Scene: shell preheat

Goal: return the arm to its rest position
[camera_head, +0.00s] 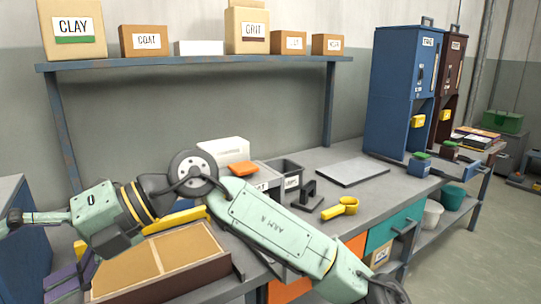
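My pale green arm (275,232) rises from the bottom right, crosses in front of the bench and bends at a dark round joint (192,174). From there it runs left past a black and yellow banded joint to a pale green link (96,212). A thin pale part with dark pieces reaches the left edge of the picture. I cannot clearly make out my gripper's fingers there, or whether they hold anything. The arm hides part of the bench front and tray.
A brown tray with tan panels (172,288) lies under the arm. A yellow scoop (341,208), black stand (308,195), grey bin (285,174) and grey plate (352,171) are on the bench (395,192). Blue (392,95) and brown cabinets stand at right. A shelf (200,62) holds boxes.

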